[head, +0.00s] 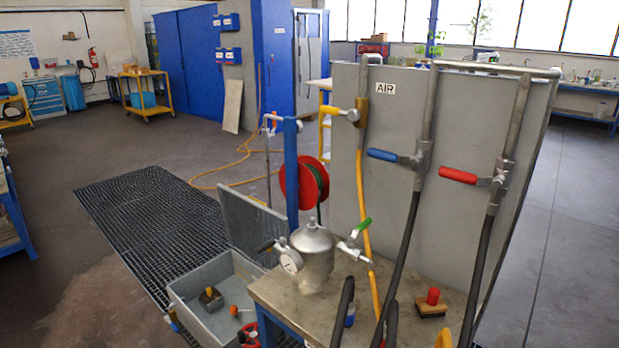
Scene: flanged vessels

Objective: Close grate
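A dark floor grate (150,225) lies flat on the floor at the left, running from the middle distance toward the front. A grey panel (252,226) with a fine mesh-like surface stands tilted up at its right, behind an open grey box (190,297). I cannot tell whether this panel is a raised grate section or the box's lid. The box holds a small dark block with a yellow top (210,298) and a small orange item (234,310). Neither of my grippers can be made out in the head view.
A workbench (275,292) with a metal vessel (313,255) and gauge (291,262) stands right of the box. A blue post (291,180) with a red hose reel (304,183) rises behind. A grey AIR panel (455,130) with hoses blocks the right. Floor beyond the grate is open.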

